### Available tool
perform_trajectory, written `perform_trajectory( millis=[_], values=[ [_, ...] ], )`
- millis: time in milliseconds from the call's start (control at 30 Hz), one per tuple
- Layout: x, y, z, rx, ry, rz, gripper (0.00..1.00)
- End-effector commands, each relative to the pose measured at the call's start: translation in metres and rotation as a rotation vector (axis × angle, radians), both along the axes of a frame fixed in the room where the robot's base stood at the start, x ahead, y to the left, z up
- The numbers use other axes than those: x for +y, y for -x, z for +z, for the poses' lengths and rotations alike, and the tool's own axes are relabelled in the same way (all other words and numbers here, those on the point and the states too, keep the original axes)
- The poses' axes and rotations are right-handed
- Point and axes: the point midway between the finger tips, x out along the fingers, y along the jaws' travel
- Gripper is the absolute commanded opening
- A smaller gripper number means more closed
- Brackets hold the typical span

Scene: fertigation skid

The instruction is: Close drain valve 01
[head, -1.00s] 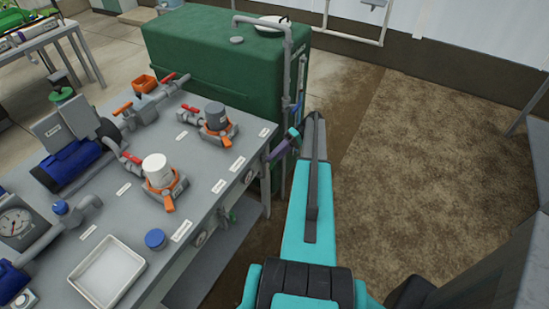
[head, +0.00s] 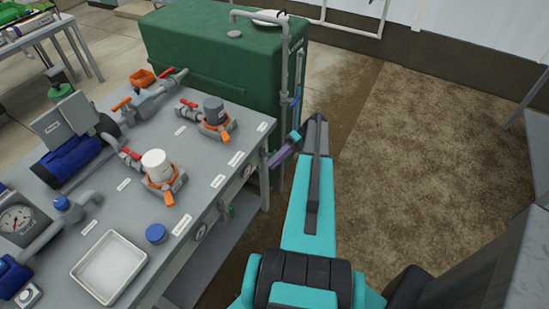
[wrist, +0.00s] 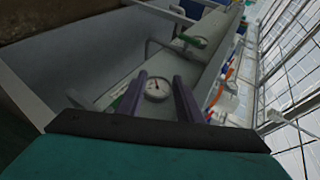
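My gripper (head: 285,150) is beyond the bench's right edge in the head view, partly hidden by my arm. In the wrist view its two purple fingers (wrist: 160,92) stand apart with nothing between them; a round dial gauge on the bench side shows behind the gap. A green-handled valve (wrist: 195,40) sits on a grey pipe further off, above the right finger and apart from it. Another green part (wrist: 118,101) shows just left of the left finger. In the head view a small green handle (head: 232,211) shows below the bench edge. I cannot read which is drain valve 01.
The grey bench (head: 205,185) carries pumps, red-handled valves, orange-collared canisters and a white tray (head: 108,268). A green tank (head: 215,60) stands behind it, with an upright pipe near my gripper. The brown floor to the right is clear.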

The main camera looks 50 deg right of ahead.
Motion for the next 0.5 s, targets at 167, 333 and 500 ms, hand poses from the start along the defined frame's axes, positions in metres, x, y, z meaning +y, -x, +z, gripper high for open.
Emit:
perform_trajectory(
  millis=[167, 333, 500],
  values=[
    [0.013, 0.014, 0.002, 0.000, 0.001, 0.000, 0.33],
    [0.023, 0.027, 0.003, 0.000, 0.002, 0.000, 0.33],
    [0.034, 0.039, 0.004, 0.002, 0.002, -0.001, 0.33]
  ],
)
